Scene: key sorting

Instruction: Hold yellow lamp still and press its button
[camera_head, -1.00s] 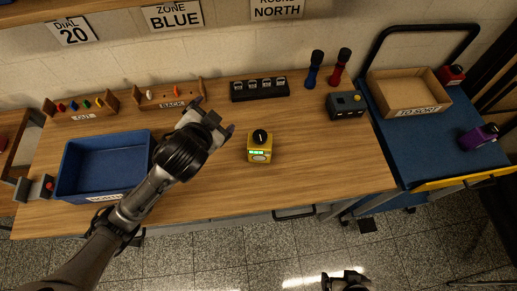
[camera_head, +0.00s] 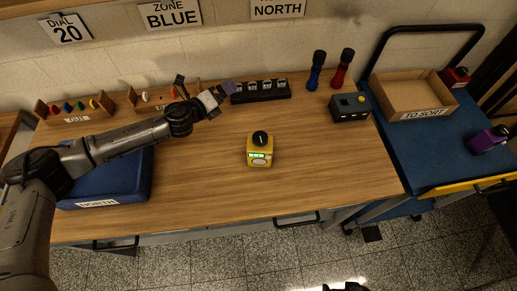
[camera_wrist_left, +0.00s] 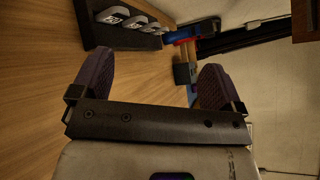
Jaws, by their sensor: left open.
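The yellow lamp (camera_head: 260,155) stands upright near the middle of the wooden table in the head view. It has a black knob on top, a lit green strip and a pale round button on its front face. My left gripper (camera_head: 206,85) is open and empty, above the back of the table, up and left of the lamp and well apart from it. Its two purple-padded fingers show spread in the left wrist view (camera_wrist_left: 154,76), with nothing between them; the lamp is not seen there. Only a dark sliver of what may be my right gripper (camera_head: 345,287) shows at the bottom edge.
A black rack (camera_head: 261,91) of several pale blocks stands behind the lamp. Blue and red lamps (camera_head: 316,70) and a grey box (camera_head: 348,107) stand at the back right. A blue tray (camera_head: 137,190) lies left under my left arm. The table around the lamp is clear.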

